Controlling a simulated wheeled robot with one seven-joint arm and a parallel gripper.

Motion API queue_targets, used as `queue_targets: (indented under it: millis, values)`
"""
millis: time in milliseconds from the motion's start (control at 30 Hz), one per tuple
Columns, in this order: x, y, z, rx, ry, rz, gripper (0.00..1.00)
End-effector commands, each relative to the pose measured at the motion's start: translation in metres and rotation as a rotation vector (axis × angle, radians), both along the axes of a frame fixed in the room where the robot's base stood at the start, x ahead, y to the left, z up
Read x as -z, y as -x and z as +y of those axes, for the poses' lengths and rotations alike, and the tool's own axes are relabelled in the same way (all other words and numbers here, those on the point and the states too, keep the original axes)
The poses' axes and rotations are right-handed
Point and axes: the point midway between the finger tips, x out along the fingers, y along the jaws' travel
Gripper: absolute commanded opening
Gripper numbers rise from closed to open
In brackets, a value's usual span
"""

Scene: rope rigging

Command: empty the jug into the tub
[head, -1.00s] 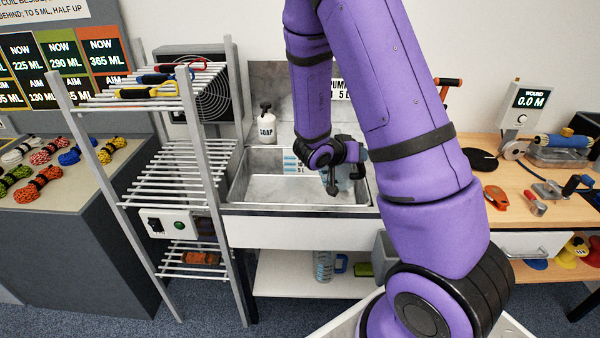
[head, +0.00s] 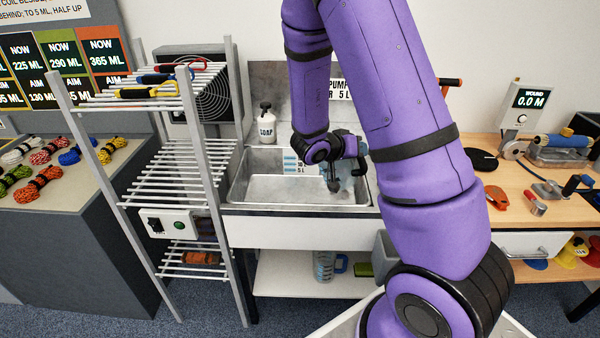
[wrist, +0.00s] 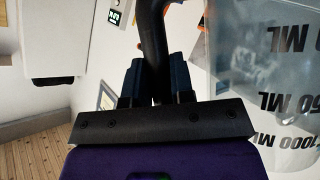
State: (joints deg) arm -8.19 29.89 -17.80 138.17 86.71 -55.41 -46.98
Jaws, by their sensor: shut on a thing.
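My gripper (wrist: 157,62) is shut on the dark handle (wrist: 152,30) of a clear jug. The jug (wrist: 275,70) fills the right of the wrist view, with volume marks such as 1000 ML reading upside down there. In the head view the jug (head: 356,181) is a pale bluish shape over the right part of the steel sink basin (head: 262,188), partly hidden by my gripper and arm. The basin is the only tub-like thing under the jug. I cannot tell the jug's exact tilt or whether liquid is in it.
A wire rack (head: 180,155) stands left of the basin, and a soap bottle (head: 266,122) behind it. Another jug with a blue handle (head: 325,265) is on the shelf below. A wooden workbench (head: 520,190) with tools lies to the right. The basin's left part is clear.

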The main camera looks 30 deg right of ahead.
Motion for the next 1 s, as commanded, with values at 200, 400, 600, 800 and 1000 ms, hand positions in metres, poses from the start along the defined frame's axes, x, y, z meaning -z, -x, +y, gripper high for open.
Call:
queue_targets:
  millis: [200,400,600,800,1000]
  values:
    - [-0.009,-0.002,0.000,0.001,0.018,0.042,0.00]
    - [-0.015,-0.003,0.000,0.000,0.032,0.083,0.00]
    - [-0.018,-0.002,0.000,0.002,0.038,0.102,0.00]
    - [-0.018,-0.002,0.000,0.001,0.038,0.102,0.00]
    - [-0.018,-0.002,0.000,0.002,0.038,0.102,0.00]
